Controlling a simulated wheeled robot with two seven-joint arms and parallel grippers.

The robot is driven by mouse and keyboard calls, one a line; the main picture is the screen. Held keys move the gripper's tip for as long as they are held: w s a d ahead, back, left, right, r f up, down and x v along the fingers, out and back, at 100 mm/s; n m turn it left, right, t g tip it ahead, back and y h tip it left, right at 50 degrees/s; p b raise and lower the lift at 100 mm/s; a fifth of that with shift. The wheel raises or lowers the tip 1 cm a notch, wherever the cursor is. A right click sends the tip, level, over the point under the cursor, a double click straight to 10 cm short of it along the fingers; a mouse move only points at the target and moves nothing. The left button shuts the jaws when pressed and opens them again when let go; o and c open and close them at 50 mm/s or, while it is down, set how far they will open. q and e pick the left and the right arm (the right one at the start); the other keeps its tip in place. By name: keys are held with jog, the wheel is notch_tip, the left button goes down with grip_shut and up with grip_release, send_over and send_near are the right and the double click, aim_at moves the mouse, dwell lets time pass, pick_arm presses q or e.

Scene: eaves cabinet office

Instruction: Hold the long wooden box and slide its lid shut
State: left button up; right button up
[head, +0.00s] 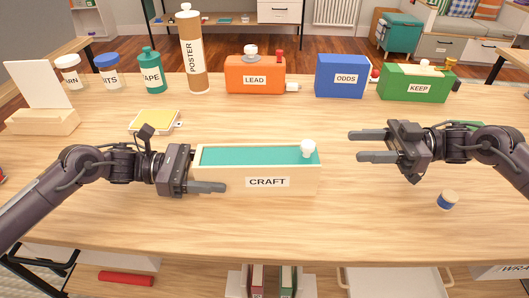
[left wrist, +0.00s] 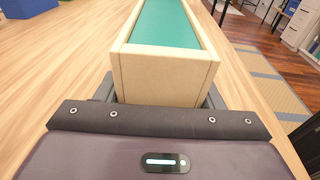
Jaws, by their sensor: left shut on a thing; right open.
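The long wooden box (head: 238,184), labelled CRAFT, lies lengthwise across the table in front of me. Its teal lid (head: 250,155) lies between the top rims, with a white knob (head: 308,147) near the right end. Whether a small gap is left at an end I cannot tell. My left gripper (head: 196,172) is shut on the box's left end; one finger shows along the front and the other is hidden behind. In the left wrist view the box's end (left wrist: 165,78) sits between the fingers. My right gripper (head: 360,146) is open and empty, right of the box and apart from it.
A yellow pad (head: 155,121) and a wooden stand (head: 42,121) are at left. Along the back stand a poster tube (head: 193,60), an orange LEAD box (head: 255,79), a blue ODDS box (head: 340,80) and a green KEEP box (head: 414,84).

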dwell(0.3)
pick_arm(q)
jog(key=o, duration=1.3)
